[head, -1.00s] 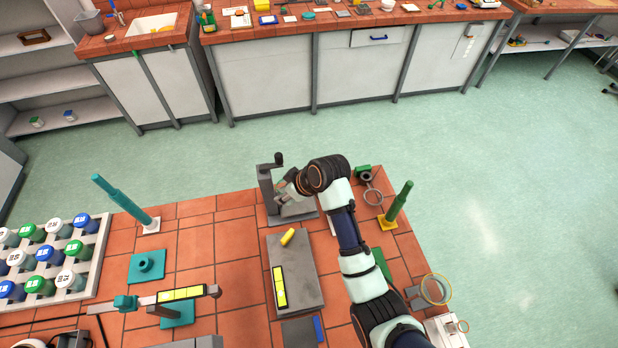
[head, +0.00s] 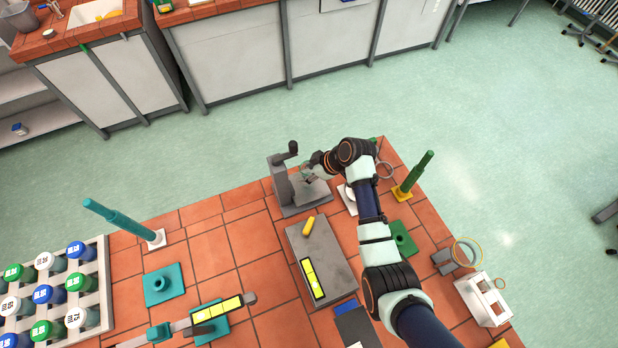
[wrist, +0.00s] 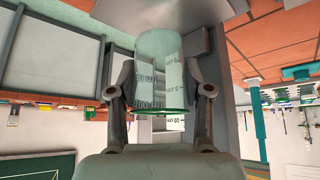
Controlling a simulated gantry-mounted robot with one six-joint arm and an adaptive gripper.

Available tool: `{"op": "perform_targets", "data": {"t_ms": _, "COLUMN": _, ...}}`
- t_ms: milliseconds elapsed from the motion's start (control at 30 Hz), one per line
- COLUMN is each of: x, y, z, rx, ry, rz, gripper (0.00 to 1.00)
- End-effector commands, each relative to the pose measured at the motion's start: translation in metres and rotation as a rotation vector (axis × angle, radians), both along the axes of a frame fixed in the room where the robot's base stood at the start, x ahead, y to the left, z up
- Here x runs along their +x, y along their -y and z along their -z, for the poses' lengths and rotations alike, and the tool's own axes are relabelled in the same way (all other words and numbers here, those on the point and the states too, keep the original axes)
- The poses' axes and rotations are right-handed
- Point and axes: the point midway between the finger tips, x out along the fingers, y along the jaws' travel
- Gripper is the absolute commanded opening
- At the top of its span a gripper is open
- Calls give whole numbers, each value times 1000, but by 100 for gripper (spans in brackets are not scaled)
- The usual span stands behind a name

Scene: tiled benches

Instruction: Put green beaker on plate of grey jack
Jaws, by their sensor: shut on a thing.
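The grey jack (head: 283,188) stands at the back edge of the tiled bench, with a dark crank handle on top. My gripper (head: 309,172) is over its plate (head: 316,192) in the head view. In the wrist view my gripper (wrist: 160,90) is shut on the green beaker (wrist: 160,70), a clear green-tinted cylinder with printed markings, with one finger on each side. The wrist picture is upside down; the beaker's base is close to a grey surface at the top. I cannot tell whether they touch. In the head view the beaker is small and partly hidden by my gripper.
A grey block with a yellow piece (head: 308,225) lies in front of the jack. A green rod stand (head: 415,175) and a ring stand are right of my arm. A teal rod stand (head: 120,222) and a rack of lidded jars (head: 104,290) are at left.

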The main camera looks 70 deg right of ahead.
Motion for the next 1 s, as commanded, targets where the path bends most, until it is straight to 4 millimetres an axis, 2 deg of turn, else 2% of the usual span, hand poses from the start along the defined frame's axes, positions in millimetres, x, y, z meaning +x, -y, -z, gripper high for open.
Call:
{"op": "perform_targets", "data": {"t_ms": 267, "x": 0, "y": 0, "z": 36, "rx": 1, "ry": -1, "rz": 1, "gripper": 14}}
{"op": "perform_targets", "data": {"t_ms": 633, "x": 0, "y": 0, "z": 41, "rx": -1, "ry": 0, "rz": 1, "gripper": 14}}
{"op": "perform_targets", "data": {"t_ms": 667, "x": 0, "y": 0, "z": 40, "rx": -1, "ry": 0, "rz": 1, "gripper": 54}}
{"op": "perform_targets", "data": {"t_ms": 700, "x": 0, "y": 0, "z": 39, "rx": -1, "ry": 0, "rz": 1, "gripper": 61}}
{"op": "perform_targets", "data": {"t_ms": 800, "x": 0, "y": 0, "z": 39, "rx": -1, "ry": 0, "rz": 1, "gripper": 74}}
{"op": "perform_targets", "data": {"t_ms": 1000, "x": 0, "y": 0, "z": 39, "rx": -1, "ry": 0, "rz": 1, "gripper": 74}}
